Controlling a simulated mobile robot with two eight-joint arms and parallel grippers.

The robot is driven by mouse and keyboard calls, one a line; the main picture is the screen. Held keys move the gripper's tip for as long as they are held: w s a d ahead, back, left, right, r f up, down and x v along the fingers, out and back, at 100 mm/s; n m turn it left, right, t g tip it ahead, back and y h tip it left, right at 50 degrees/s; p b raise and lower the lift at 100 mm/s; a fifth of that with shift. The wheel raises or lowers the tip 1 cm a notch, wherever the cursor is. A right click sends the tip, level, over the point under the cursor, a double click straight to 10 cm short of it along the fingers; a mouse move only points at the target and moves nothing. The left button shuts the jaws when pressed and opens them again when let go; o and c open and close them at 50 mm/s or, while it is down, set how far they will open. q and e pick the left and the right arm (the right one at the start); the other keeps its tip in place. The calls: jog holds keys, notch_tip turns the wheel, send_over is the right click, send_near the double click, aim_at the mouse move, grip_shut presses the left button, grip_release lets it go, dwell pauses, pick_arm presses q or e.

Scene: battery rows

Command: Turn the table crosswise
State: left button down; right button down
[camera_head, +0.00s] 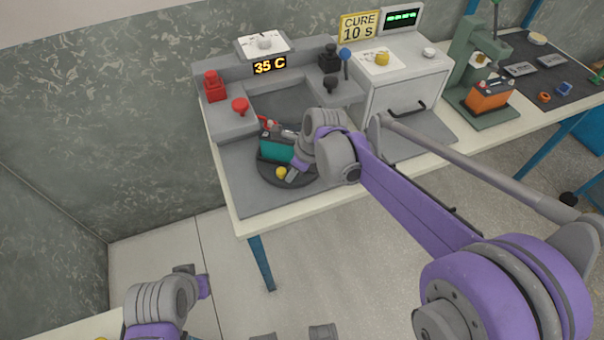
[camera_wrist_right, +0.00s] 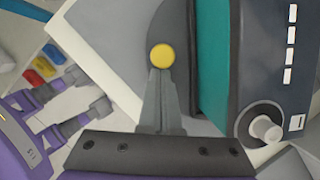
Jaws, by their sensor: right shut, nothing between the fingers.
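The turntable (camera_head: 262,176) is a dark round disc on the grey mat of the workbench. A yellow knob (camera_head: 281,172) stands near its front edge. A teal battery (camera_head: 277,150) with a dark top sits on the disc, partly hidden by my right arm. My right gripper (camera_head: 290,176) is shut and empty, its tips beside the yellow knob. In the right wrist view the yellow knob (camera_wrist_right: 162,56) shows just beyond the closed fingertips (camera_wrist_right: 162,76); I cannot tell whether they touch. My left gripper (camera_head: 192,275) is low at the left, away from the bench; its fingers are unclear.
Behind the disc stands a grey fixture (camera_head: 231,122) with red and black knobs and a "35 C" display (camera_head: 270,66). To its right are a white cure box (camera_head: 402,90) and a green press (camera_head: 475,60) with an orange battery (camera_head: 489,97). The bench's front left corner is clear.

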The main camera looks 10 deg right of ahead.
jog(key=shift+a, duration=0.25)
jog(key=shift+w+a, duration=0.15)
jog(key=shift+a, duration=0.4)
jog(key=shift+w+a, duration=0.15)
jog(key=shift+a, duration=0.35)
